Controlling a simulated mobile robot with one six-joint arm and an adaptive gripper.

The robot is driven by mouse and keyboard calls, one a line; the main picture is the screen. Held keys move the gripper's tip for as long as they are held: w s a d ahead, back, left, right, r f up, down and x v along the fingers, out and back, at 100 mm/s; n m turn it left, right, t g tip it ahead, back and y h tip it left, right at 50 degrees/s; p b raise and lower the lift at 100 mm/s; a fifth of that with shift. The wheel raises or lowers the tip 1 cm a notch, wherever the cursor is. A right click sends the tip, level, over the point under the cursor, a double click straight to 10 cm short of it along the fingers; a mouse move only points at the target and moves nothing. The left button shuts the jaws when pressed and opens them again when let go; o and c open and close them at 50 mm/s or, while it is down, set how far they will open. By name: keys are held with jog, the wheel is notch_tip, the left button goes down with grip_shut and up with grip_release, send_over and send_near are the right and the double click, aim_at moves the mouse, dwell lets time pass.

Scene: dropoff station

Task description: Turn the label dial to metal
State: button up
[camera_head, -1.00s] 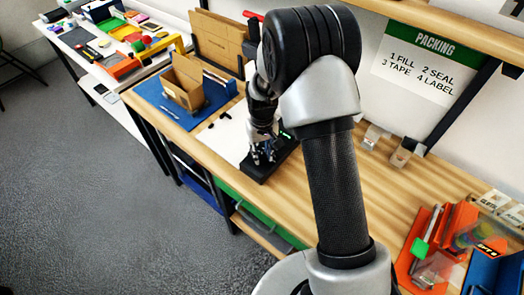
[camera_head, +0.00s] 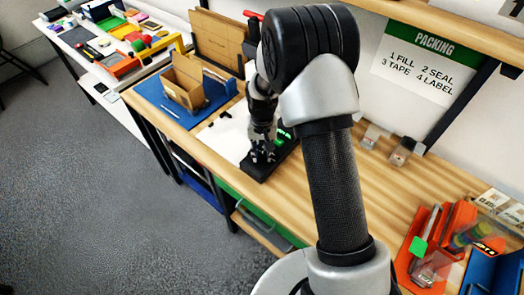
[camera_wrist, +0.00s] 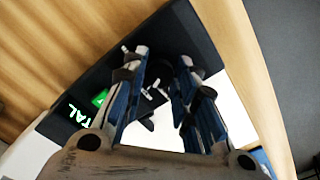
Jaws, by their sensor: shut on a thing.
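The label device is a flat black box (camera_head: 283,158) on the wooden bench. In the wrist view, its black top (camera_wrist: 97,75) carries a screen with green letters ending in "TAL" (camera_wrist: 76,113), the rest cut off or hidden, and a green patch (camera_wrist: 100,97) beside them. My gripper (camera_head: 262,152) points down onto the box. In the wrist view my gripper (camera_wrist: 163,62) has its two fingers on either side of the dial and is shut on it. The dial is mostly hidden between the fingers, so its pointer cannot be read.
A white sheet (camera_head: 222,138) lies left of the box. Behind it, an open cardboard box (camera_head: 184,88) stands on a blue mat (camera_head: 153,92). Clear dispensers (camera_head: 402,150) stand at the back, and an orange holder (camera_head: 420,250) is at the right. The middle bench is bare.

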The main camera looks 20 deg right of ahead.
aim_at(262, 154)
jog(key=o, duration=1.1)
jog(key=shift+r, duration=0.1)
notch_tip(262, 154, up, 12)
jog(key=shift+f, duration=0.1)
dwell(0.3)
